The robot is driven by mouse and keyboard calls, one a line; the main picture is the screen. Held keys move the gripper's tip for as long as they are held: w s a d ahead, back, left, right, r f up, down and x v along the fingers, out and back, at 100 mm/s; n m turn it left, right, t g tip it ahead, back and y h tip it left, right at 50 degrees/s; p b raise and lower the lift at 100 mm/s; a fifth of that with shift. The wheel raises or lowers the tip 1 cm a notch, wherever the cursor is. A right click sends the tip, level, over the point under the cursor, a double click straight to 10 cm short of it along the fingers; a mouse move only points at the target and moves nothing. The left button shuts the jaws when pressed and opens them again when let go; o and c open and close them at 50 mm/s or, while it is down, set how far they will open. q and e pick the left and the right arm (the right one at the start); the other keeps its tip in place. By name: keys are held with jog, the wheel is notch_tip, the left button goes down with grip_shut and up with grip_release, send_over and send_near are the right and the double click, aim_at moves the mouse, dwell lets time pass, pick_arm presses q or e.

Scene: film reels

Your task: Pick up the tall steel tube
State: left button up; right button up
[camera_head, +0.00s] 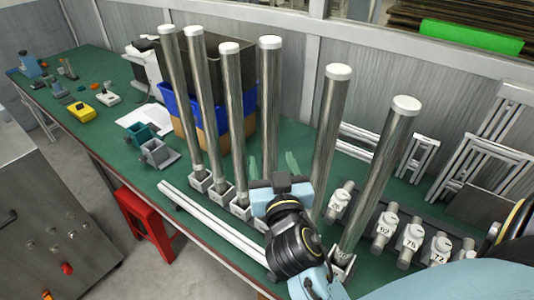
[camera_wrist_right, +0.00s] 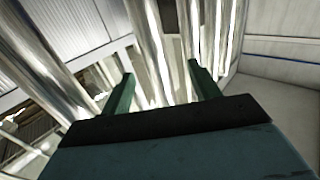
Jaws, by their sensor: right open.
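Several tall steel tubes with white caps stand upright in a row on the green bench, including a left one (camera_head: 180,95), a middle one (camera_head: 268,95) and a right one (camera_head: 375,175). White square holders show at the feet of some. My right gripper (camera_head: 273,165) is open, low in front of the middle tube, with its fingers to either side of that tube's line. In the right wrist view, shiny tubes (camera_wrist_right: 148,45) rise beyond and between the open fingers (camera_wrist_right: 160,85); I cannot tell how deep they reach. The middle tube's foot is hidden by my gripper. My left gripper is not in view.
A blue bin (camera_head: 182,113) stands behind the left tubes. Labelled metal fittings (camera_head: 410,246) line the right side, with aluminium frames (camera_head: 478,165) behind. White rails (camera_head: 215,220) lie along the bench's front edge. A red stool (camera_head: 146,225) stands on the floor.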

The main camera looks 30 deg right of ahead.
aim_at(270, 147)
jog(key=x, duration=0.3)
jog(key=shift+p, duration=0.3)
jog(key=x, duration=0.1)
jog(key=p+x, duration=0.1)
jog(key=x, duration=0.1)
jog(key=shift+s+d+r, duration=0.1)
jog(key=shift+s+d, duration=0.05)
jog(key=shift+d, duration=0.05)
jog(key=x, duration=0.3)
jog(key=shift+d+p, duration=0.25)
jog(key=shift+p, duration=0.15)
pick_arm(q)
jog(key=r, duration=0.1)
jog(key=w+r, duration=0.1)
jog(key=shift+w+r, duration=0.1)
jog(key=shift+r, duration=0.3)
pick_arm(e)
jog(key=shift+w, duration=0.25)
grip_shut()
